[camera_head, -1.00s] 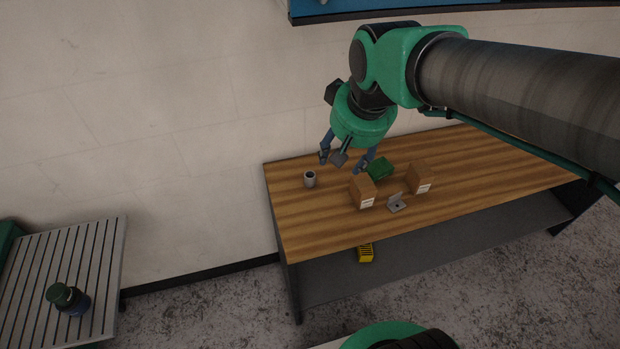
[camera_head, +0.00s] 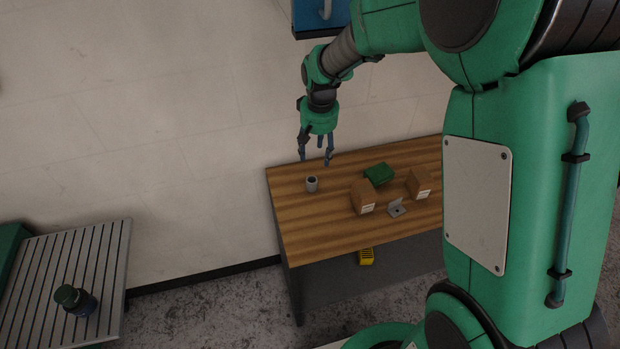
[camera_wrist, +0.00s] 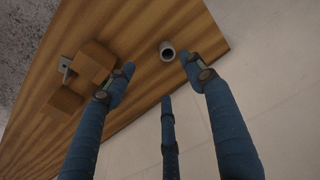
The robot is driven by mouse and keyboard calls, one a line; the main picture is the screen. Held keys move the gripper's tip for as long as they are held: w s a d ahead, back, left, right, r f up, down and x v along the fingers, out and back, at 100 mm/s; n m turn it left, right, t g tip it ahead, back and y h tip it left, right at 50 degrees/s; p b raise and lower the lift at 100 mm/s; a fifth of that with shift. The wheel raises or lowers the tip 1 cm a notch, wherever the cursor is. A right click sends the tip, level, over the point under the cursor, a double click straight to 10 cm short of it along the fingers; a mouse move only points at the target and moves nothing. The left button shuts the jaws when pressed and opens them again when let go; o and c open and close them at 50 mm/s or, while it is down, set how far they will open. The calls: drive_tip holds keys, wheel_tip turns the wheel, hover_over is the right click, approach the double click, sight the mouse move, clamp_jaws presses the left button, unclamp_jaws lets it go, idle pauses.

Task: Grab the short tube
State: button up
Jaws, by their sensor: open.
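The short tube (camera_head: 312,184) is a small grey cylinder standing upright near the left end of the wooden table (camera_head: 300,225). In the wrist view the tube (camera_wrist: 167,52) shows its dark open top, beyond the fingertips and between the two outer fingers. My gripper (camera_head: 316,160) is open and empty above the table, over and a little behind the tube, with its fingers pointing down. The gripper also shows in the wrist view (camera_wrist: 160,85) with three blue fingers spread apart. The tube and fingers look apart.
Two brown boxes (camera_head: 363,197) (camera_head: 419,183), a green item (camera_head: 379,174) and a grey metal bracket (camera_head: 397,208) stand right of the tube. A yellow item (camera_head: 366,257) sits below the tabletop. A wall is close behind the table. The tabletop left of the tube is clear.

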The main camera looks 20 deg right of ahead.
drive_tip(key=g, duration=0.1)
hover_over(312, 179)
wheel_tip(312, 179, down, 12)
drive_tip(key=shift+s+r+p, duration=0.1)
drive_tip(key=shift+r+p, duration=0.05)
drive_tip(key=shift+p, duration=0.3)
drive_tip(key=shift+f, duration=1.25)
drive_tip(key=shift+f+b, duration=0.3)
drive_tip(key=shift+f, duration=2.2)
drive_tip(key=shift+c, duration=0.2)
clamp_jaws()
